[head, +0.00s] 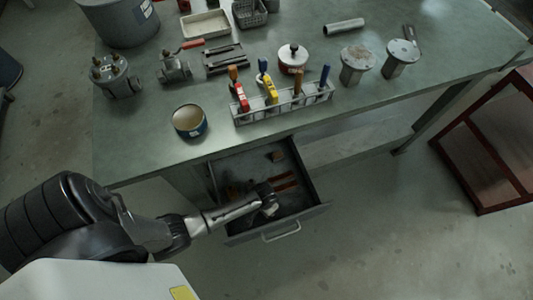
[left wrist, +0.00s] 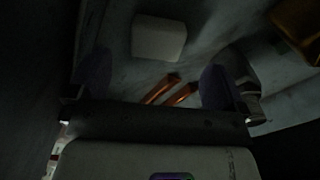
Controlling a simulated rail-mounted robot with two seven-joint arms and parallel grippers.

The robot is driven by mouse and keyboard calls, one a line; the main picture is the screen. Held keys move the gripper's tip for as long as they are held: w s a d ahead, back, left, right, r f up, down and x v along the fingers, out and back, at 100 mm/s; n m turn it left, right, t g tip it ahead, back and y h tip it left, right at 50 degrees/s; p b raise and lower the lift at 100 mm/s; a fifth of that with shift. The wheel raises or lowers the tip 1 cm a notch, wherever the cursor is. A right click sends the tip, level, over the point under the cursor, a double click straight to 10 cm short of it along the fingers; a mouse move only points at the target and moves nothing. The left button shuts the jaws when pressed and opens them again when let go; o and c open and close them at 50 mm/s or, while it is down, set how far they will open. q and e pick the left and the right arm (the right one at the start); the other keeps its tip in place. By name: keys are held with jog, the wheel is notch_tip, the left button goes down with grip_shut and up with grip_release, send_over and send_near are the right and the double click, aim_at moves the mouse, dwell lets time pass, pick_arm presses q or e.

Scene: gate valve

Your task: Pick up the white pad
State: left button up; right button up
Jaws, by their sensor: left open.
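The white pad (left wrist: 159,38) shows in the left wrist view as a pale block with rounded edges, lying on the dark drawer floor. My left gripper (left wrist: 158,82) is open, with one finger at each side of that view. The pad lies beyond the fingertips, between their lines, and nothing is held. In the head view my left gripper (head: 268,204) is down inside the open drawer (head: 318,208). A small pale patch shows by its tip there; I cannot tell if it is the pad. My right gripper is not in view.
Two orange-brown bars (left wrist: 180,94) lie in the drawer near the fingers. A brown-yellow object (left wrist: 298,22) is at the upper right of the wrist view. The workbench (head: 150,140) overhangs the drawer, with a tool rack (head: 285,112) and an open tin (head: 189,121) near its edge.

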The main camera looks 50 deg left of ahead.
pick_arm(q)
jog(key=shift+d+f+b, duration=0.15)
jog(key=shift+f+b, duration=2.2)
jog(key=shift+f, duration=0.4)
jog(key=shift+c, duration=0.3)
jog(key=c, duration=1)
notch_tip(320, 180, up, 10)
jog(key=p, duration=0.7)
jog(key=o, duration=0.5)
jog(key=shift+c, duration=0.2)
jog(key=c, duration=0.3)
